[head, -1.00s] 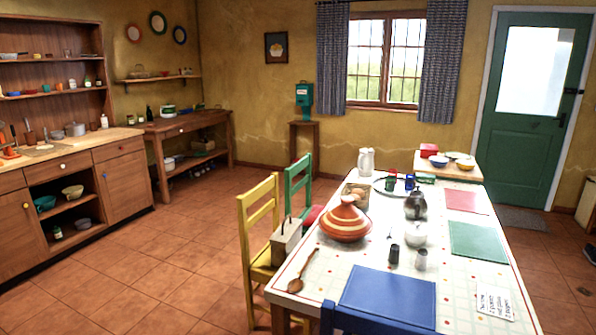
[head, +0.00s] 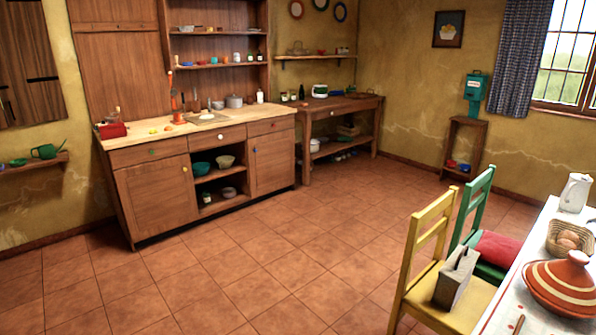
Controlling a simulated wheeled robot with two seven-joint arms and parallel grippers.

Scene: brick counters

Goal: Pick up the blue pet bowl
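A small blue bowl-like thing (head: 464,168) sits low in the wooden stand (head: 466,128) against the back wall, beside a small red one (head: 451,163). It looks like the blue pet bowl, but it is too small to be sure. A teal bowl (head: 201,168) stands on the open upper shelf of the wooden cabinet on the left, next to a cream bowl (head: 225,161). Neither of my grippers shows in the head view.
The tiled floor (head: 250,260) is open in the middle. A yellow chair (head: 428,250), a green chair (head: 478,200) and the dining table (head: 505,285) with a striped tagine (head: 563,285) stand at right. A wooden side table (head: 340,105) stands at the back.

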